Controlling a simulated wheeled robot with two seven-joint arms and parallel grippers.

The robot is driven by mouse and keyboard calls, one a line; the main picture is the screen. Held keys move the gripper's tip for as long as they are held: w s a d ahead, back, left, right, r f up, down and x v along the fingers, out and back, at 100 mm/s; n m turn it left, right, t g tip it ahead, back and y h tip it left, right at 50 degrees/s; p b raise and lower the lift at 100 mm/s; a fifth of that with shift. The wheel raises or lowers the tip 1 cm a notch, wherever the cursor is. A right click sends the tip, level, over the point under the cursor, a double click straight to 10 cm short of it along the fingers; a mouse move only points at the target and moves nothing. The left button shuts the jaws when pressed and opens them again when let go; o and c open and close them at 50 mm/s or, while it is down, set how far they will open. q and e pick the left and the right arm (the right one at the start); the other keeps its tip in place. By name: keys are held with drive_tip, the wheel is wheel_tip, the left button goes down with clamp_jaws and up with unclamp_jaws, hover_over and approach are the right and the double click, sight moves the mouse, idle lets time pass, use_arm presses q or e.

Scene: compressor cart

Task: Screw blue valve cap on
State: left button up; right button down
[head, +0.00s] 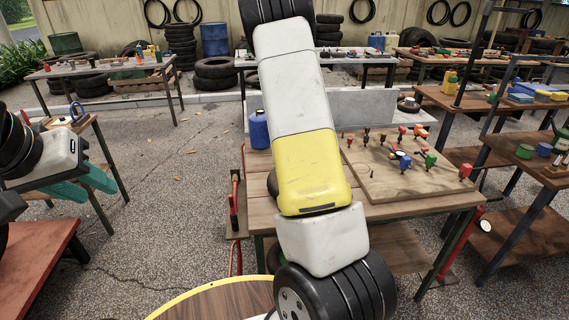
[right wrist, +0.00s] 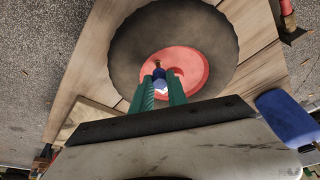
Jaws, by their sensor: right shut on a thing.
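The blue valve cap (right wrist: 159,74) is between the green fingertips of my right gripper (right wrist: 160,84) in the right wrist view. The gripper is shut on it. A brass-coloured valve stem (right wrist: 157,63) shows just beyond the cap, over the red wheel hub (right wrist: 190,68) inside a black tire (right wrist: 135,38). I cannot tell whether cap and stem touch. In the head view my right arm hides the right gripper and nearly all of the wheel. My left gripper (head: 101,192) is at the left, with its teal fingers apart and empty.
The wheel lies on a wooden workbench (head: 262,212). A board (head: 385,185) with several coloured valve pieces is on its right side. A blue jug (head: 258,130) stands at its far left. A red pump (head: 235,200) stands by its left edge. Open floor lies left.

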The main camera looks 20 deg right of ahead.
drive_tip(key=m, duration=0.3)
drive_tip(key=shift+w+g, duration=0.15)
drive_tip(key=shift+g, duration=0.15)
drive_tip(key=m, duration=0.2)
drive_tip(key=shift+w+a+m+g+h, duration=0.1)
drive_tip(key=shift+m+g+h, duration=0.3)
drive_tip(key=shift+m, duration=0.4)
drive_tip(key=m+g, duration=0.1)
drive_tip(key=m, duration=0.1)
drive_tip(key=shift+m, duration=0.4)
drive_tip(key=m+g, duration=0.1)
drive_tip(key=m, duration=0.2)
drive_tip(key=shift+w, duration=0.1)
drive_tip(key=c, duration=1.2)
unclamp_jaws()
drive_tip(key=shift+c, duration=0.2)
